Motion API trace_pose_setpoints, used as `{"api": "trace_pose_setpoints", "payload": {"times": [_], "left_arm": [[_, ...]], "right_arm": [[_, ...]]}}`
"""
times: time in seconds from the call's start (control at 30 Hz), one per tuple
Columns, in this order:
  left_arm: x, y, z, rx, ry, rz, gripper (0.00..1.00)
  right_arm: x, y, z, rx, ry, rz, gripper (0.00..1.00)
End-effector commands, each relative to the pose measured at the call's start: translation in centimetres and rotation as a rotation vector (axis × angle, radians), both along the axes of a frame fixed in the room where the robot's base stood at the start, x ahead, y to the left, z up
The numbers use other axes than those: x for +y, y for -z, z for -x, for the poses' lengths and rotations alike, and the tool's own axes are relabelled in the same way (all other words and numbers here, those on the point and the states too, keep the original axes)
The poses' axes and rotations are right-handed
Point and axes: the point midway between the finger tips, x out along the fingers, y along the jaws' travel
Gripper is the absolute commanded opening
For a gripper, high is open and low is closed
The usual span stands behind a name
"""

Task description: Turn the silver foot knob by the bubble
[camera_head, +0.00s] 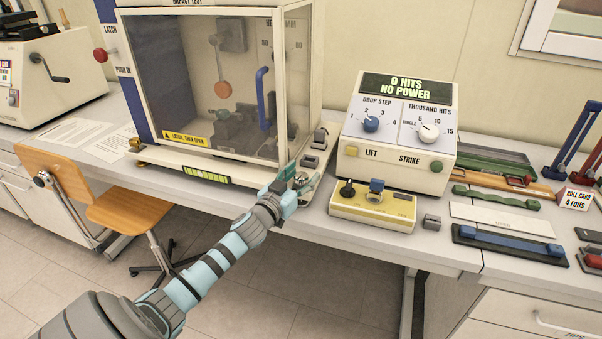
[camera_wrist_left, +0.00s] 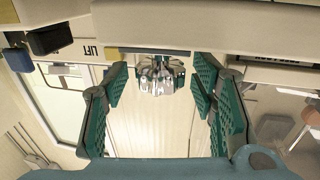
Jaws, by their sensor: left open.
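The silver foot knob (camera_head: 301,178) sits under the front right corner of the impact test cabinet's base (camera_head: 172,160). In the left wrist view the ribbed, shiny knob (camera_wrist_left: 160,78) shows between and just beyond my fingers. The bubble level (camera_head: 206,174) is a yellow-green strip on the base's front edge, left of the knob. My left gripper (camera_head: 290,186) is at the knob, partly covering it in the head view. In the left wrist view its two teal fingers (camera_wrist_left: 160,103) are spread wide, with gaps to the knob on both sides. My right gripper is not in view.
A yellow box (camera_head: 372,209) with a black knob and the white control console (camera_head: 400,134) stand right of my left gripper. An orange chair (camera_head: 128,206) is below the bench at left. Grey blocks sit beside the cabinet. Floor space in front is open.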

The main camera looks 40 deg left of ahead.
Motion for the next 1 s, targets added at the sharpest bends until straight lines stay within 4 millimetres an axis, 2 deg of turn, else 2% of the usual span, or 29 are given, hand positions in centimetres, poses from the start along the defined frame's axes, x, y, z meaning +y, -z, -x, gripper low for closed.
{"api": "trace_pose_setpoints", "payload": {"times": [0.1,0.4,0.67,1.0], "left_arm": [[0.0,0.1,0.0,0.0,0.0,-0.001,0.52],[0.0,0.1,0.1,0.001,0.0,-0.001,0.04],[0.0,0.2,0.1,0.0,-0.019,-0.001,0.03],[-0.1,0.6,0.0,-0.003,-0.186,0.003,0.03]], "right_arm": [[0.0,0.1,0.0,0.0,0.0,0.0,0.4],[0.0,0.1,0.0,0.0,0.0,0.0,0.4],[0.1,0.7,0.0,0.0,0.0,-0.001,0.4],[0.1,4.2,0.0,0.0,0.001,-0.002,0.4]]}}
